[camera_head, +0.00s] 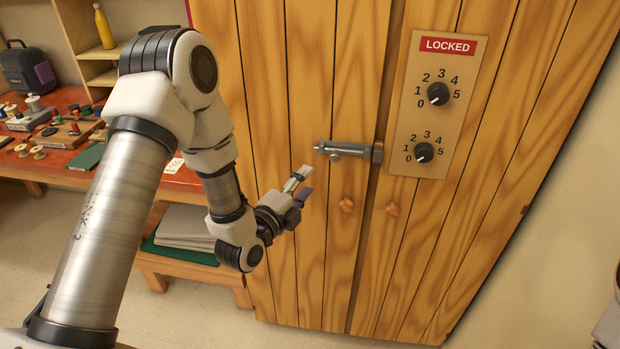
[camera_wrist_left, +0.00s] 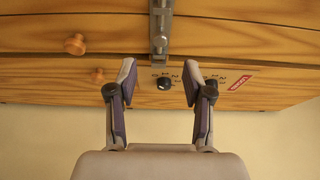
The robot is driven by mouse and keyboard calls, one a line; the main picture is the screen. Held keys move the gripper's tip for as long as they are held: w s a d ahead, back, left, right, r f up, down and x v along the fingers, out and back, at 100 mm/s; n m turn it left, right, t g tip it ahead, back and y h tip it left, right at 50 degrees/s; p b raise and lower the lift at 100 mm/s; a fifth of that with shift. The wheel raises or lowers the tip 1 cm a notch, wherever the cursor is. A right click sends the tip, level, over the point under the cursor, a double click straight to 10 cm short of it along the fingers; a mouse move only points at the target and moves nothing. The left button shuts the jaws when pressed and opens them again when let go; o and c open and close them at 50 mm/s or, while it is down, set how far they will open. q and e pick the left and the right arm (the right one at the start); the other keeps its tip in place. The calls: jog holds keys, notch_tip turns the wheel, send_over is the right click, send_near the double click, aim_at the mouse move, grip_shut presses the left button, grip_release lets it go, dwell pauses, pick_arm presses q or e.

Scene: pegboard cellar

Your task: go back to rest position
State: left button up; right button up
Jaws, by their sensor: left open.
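My left gripper (camera_head: 300,184) is open and empty in front of the wooden cabinet (camera_head: 270,90), to the left of the metal bolt latch (camera_head: 345,150) and a little below it. In the left wrist view its two fingers (camera_wrist_left: 157,88) are spread apart, with the latch (camera_wrist_left: 160,25) beyond them at the top. A panel (camera_head: 452,60) on the right door has a red LOCKED sign (camera_head: 447,45) and two black dials, an upper one (camera_head: 438,94) and a lower one (camera_head: 424,152). My right gripper is not in view.
Two round wooden knobs, left (camera_head: 347,205) and right (camera_head: 392,210), sit below the latch. A red-topped table (camera_head: 60,160) with several small items stands at the left. A yellow bottle (camera_head: 104,28) is on a shelf behind. Folded grey cloth (camera_head: 187,226) lies on a low bench.

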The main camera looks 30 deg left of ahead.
pick_arm(q)
jog(key=s+d+f+n+g+b, duration=0.15)
jog(key=s+f+g, duration=0.35)
jog(key=f, duration=0.7)
jog(key=s+d+f+n+g+b, duration=0.1)
jog(key=s+d+f+g, duration=0.15)
jog(key=s+f, duration=0.65)
jog(key=s+f+n+g, duration=0.5)
jog(key=s+f+n, duration=0.1)
jog(key=s+n, duration=0.2)
jog(key=s+a+f+n+g+y, duration=0.1)
jog(key=s+f+n+g, duration=0.4)
jog(key=s+n, duration=0.4)
jog(key=shift+s+a+f+g+y, duration=0.3)
jog(key=shift+s+f+g, duration=0.05)
jog(key=shift+s, duration=0.6)
